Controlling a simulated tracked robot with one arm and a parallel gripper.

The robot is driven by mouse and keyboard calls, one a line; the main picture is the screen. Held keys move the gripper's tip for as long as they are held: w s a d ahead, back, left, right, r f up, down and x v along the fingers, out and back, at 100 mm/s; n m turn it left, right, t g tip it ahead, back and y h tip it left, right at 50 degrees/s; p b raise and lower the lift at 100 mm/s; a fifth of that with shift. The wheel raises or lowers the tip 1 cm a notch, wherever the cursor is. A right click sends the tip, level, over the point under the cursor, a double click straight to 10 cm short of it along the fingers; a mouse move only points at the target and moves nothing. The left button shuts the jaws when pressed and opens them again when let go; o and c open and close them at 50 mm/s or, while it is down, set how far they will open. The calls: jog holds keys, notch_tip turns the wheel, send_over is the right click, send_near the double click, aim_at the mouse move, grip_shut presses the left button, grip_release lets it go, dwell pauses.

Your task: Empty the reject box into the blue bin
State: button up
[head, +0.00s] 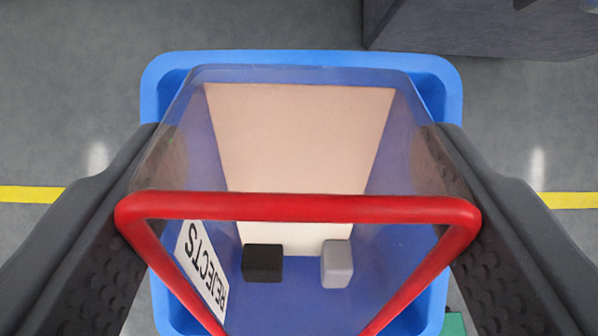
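The reject box (298,207) is clear-walled with a red rim and a white REJECTS label on its left side. My gripper (298,190) has one dark finger against each side of the box and holds it. A black block (262,263) and a grey block (337,264) show through the box opening, by the lower edge of a beige panel (300,140). I cannot tell for certain whether the blocks rest in the box or in the bin.
A dark grey cabinet-like body (480,28) stands at the upper right, close to the bin. A yellow line (30,194) crosses the grey floor on both sides. A small green patch (453,324) shows at the lower right. The floor left of the bin is clear.

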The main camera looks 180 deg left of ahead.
jog(key=shift+s+r+t+b, duration=0.1)
jog(key=shift+s+t+b, duration=0.2)
jog(key=shift+t+b, duration=0.55)
jog(key=shift+r+b, duration=0.15)
jog(key=shift+b, duration=0.25)
jog(key=shift+a+r+p, duration=0.1)
jog(key=shift+r+p, duration=0.1)
jog(key=shift+p, duration=0.35)
jog(key=shift+a+p, duration=0.1)
jog(key=shift+p, duration=0.6)
jog(key=shift+a+p, duration=0.1)
jog(key=shift+p, duration=0.55)
jog(key=shift+a+t+p, duration=0.1)
jog(key=shift+t+p, duration=0.25)
jog(key=shift+p, duration=0.9)
jog(key=shift+s+p, duration=0.1)
jog(key=shift+p, duration=0.85)
jog(key=shift+d+r+p, duration=0.1)
jog(key=shift+d+p, duration=0.15)
jog(key=shift+p, duration=0.75)
